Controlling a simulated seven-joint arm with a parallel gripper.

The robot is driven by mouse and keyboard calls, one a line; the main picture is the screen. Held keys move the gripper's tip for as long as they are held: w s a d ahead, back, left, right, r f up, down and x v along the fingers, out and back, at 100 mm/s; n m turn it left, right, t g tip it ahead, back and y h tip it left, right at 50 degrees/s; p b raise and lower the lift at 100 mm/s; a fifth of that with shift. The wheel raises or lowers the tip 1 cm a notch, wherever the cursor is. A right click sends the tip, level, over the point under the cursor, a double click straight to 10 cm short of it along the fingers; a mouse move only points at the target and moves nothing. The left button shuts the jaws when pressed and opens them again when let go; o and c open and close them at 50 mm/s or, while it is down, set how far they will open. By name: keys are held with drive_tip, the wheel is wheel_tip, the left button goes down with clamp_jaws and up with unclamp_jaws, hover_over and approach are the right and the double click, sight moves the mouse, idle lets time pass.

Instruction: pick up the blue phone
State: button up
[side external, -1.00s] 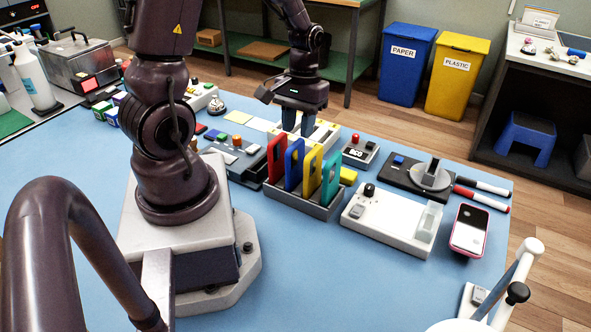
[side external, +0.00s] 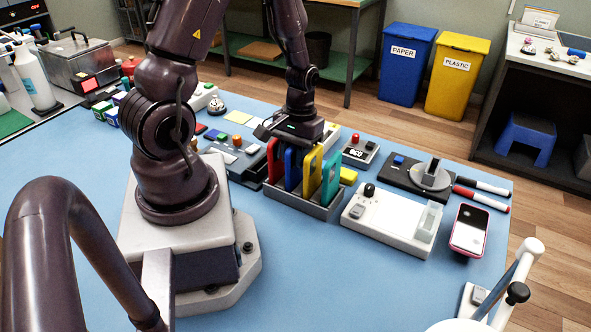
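The blue phone (side external: 291,174) stands upright in a dark grey rack (side external: 301,206), between a red phone (side external: 274,163) and a yellow phone (side external: 312,176). A teal phone (side external: 331,182) stands at the rack's right end. My gripper (side external: 296,150) is low over the rack, right at the top of the blue phone. Its fingertips are largely hidden among the phones, so I cannot tell whether they touch the blue phone or are closed on it.
A white device (side external: 388,222) with a black knob stands right of the rack. A button console (side external: 236,158) is close on its left. A pink-edged phone (side external: 469,231) is at the table's right. The blue mat (side external: 340,275) in front is clear.

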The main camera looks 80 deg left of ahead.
clamp_jaws()
drive_tip(key=shift+r, duration=0.1)
drive_tip(key=shift+r, duration=2.2)
